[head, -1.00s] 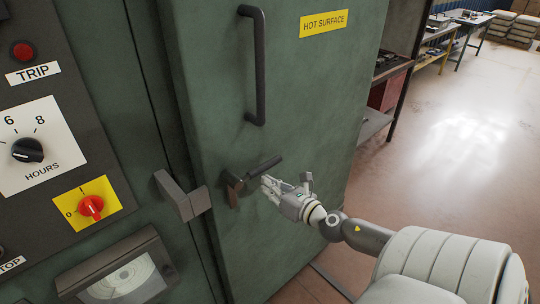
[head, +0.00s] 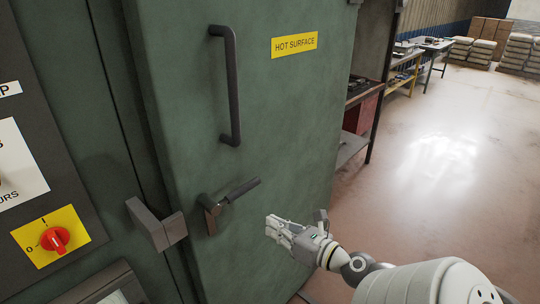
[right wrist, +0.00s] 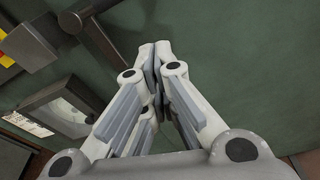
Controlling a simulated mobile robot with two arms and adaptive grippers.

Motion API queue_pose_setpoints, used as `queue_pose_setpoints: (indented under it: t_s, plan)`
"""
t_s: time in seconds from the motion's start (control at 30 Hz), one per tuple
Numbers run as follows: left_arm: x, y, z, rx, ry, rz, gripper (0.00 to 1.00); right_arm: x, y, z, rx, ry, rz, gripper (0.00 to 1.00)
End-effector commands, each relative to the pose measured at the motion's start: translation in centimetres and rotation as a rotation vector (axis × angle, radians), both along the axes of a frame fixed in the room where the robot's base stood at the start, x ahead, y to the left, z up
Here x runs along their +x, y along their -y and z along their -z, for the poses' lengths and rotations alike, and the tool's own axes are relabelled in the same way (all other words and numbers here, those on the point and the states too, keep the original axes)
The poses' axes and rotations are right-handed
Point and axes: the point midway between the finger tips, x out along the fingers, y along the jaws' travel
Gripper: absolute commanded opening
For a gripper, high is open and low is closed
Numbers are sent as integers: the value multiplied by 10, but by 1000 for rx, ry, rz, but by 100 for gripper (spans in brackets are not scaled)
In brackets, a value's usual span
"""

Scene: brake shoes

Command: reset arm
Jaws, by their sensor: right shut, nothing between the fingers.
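My right gripper (head: 272,226) is in the lower middle of the head view, in front of the green oven door (head: 262,110). It stands to the right of and a little below the black door latch lever (head: 242,190), apart from it. In the right wrist view the gripper (right wrist: 157,48) has its fingers together with nothing between them. My right arm comes in from the lower right. My left gripper is not in view.
A long vertical door handle (head: 233,90) and a yellow HOT SURFACE sign (head: 294,44) are on the door. A control panel with a red knob (head: 55,239) is at left. A shelf with a red box (head: 360,115) stands behind the door. Floor (head: 440,170) at right is open.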

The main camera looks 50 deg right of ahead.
Motion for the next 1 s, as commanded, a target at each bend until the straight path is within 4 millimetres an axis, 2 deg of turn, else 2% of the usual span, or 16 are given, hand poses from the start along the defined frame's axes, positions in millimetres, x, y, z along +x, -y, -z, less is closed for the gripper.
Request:
queue_pose_setpoints:
  t_s: [0.57,0.67,0.77,0.83,0.97,1.0]
  plan:
    - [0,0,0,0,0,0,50,-1,0,0,0,0,0,0]
    - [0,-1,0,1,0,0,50,-1,3,5,18,-7,12,0]
    - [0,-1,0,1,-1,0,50,-5,18,29,104,-38,70,0]
    - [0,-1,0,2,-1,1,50,-10,34,60,215,-73,142,0]
    - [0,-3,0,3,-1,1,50,-30,61,141,501,-154,328,0]
    - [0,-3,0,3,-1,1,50,-39,66,168,594,-175,390,0]
